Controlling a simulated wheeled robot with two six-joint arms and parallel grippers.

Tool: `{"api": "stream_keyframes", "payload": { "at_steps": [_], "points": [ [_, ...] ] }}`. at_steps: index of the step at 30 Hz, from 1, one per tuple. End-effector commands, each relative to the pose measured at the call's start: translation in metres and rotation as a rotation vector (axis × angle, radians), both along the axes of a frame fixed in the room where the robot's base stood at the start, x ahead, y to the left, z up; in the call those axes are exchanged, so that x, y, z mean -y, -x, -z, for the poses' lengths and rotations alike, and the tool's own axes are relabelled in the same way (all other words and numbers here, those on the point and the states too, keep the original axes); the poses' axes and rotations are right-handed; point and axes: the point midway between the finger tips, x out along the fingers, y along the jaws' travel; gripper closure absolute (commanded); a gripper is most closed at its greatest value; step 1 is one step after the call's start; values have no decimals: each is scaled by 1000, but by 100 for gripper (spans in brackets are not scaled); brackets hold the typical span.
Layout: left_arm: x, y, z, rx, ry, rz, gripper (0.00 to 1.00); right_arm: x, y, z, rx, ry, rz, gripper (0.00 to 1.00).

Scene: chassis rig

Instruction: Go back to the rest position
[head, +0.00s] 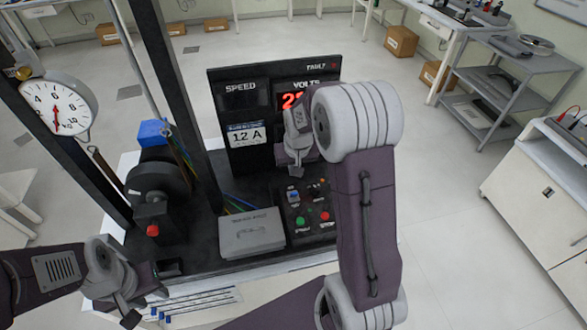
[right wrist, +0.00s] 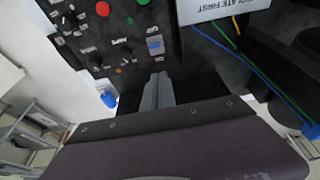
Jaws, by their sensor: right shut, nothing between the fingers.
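My right arm reaches over the control panel (head: 318,196) from the lower right. In the right wrist view my right gripper (right wrist: 158,78) is shut and empty, its tips together just below a blue OFF/ON switch (right wrist: 155,44), and contact cannot be told. In the head view the right arm hides part of the panel and the right fingertips are hard to make out. The blue switch shows there too (head: 293,195). My left gripper (head: 140,308) is low at the left, by the front edge of the rig; its jaw opening is unclear.
The black rig has a display board (head: 248,105) with a red reading, a grey box (head: 252,233), a dark motor (head: 158,190) and a dial gauge (head: 58,106). Green (head: 302,217) and red (head: 325,216) buttons sit on the panel. A grey shelf cart (head: 510,75) stands at the right.

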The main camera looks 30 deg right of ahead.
Motion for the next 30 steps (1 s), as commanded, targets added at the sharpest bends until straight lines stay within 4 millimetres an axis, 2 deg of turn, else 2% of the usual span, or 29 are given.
{"api": "stream_keyframes", "payload": {
  "at_steps": [8,11,12,14,16,18,21,25,30],
  "points": [
    [0,0,0,0,0,0,64,0,0,0,0,0,-1,100],
    [0,0,0,0,0,0,64,-13,-6,-13,31,5,-33,100],
    [0,0,0,0,0,0,64,-27,-1,-24,45,6,-64,100],
    [0,0,0,0,0,0,64,-50,27,-27,28,-4,-109,100],
    [0,0,0,0,0,0,64,-71,68,-22,-14,-16,-154,100],
    [0,0,0,0,0,0,64,-83,108,-13,-64,-26,-189,100],
    [0,0,0,0,0,0,64,-90,155,3,-134,-38,-208,100],
    [0,0,0,0,0,0,64,-90,182,15,-191,-46,-210,100],
    [0,0,0,0,0,0,64,-90,182,16,-191,-46,-216,100]
  ]
}}
